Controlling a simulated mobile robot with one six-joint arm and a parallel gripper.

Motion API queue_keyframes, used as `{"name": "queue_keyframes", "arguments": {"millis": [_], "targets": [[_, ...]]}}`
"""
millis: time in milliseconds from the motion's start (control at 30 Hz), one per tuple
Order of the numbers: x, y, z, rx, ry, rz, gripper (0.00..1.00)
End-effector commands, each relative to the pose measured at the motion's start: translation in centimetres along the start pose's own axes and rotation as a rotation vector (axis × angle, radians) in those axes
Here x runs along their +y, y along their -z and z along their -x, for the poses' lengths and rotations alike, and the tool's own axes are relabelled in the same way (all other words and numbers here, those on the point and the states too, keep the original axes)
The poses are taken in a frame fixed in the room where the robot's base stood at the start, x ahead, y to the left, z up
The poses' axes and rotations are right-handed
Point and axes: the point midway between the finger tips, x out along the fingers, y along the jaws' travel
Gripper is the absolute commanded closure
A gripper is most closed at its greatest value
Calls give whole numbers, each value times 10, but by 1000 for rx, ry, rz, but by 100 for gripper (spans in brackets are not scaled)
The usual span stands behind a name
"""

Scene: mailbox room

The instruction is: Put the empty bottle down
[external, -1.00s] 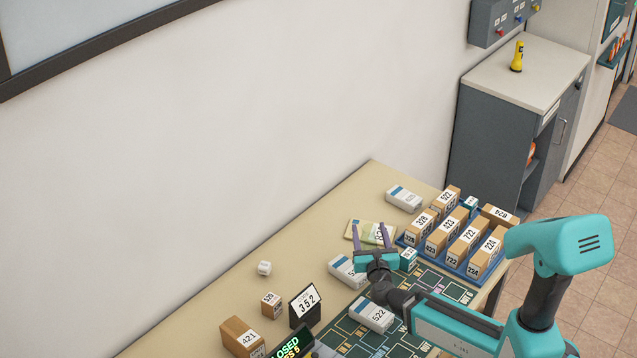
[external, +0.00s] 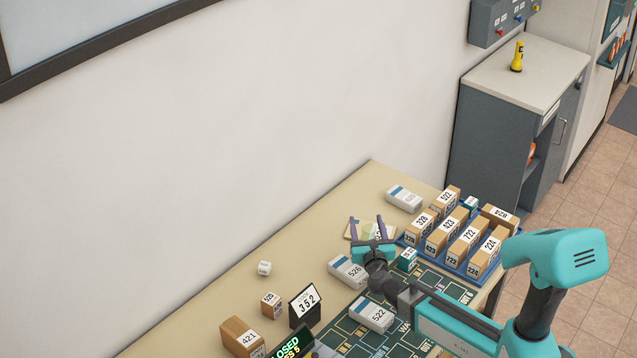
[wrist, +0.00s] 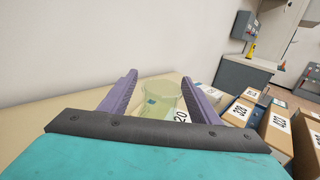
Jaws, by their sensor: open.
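My gripper (external: 367,222) is open over the far part of the table, its two purple fingers apart. In the wrist view, a see-through, pale green cylinder, seemingly the empty bottle (wrist: 161,97), shows upright between and beyond the fingers (wrist: 159,76). A small blue mark and a label partly reading "20" show at it; I cannot tell whether the label is on it or behind it. Neither finger visibly touches it. In the external view my gripper partly covers that spot, and its base is hidden in the wrist view.
A blue tray (external: 449,262) of numbered brown boxes stands close on the right.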

Motion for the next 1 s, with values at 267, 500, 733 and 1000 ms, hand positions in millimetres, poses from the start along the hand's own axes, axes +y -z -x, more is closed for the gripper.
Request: {"name": "queue_keyframes", "arguments": {"millis": [267,500,733,1000], "targets": [[0,0,-1,0,0,-1,44],[0,0,-1,0,0,-1,44],[0,0,-1,0,0,-1,71],[0,0,-1,0,0,-1,100]]}}
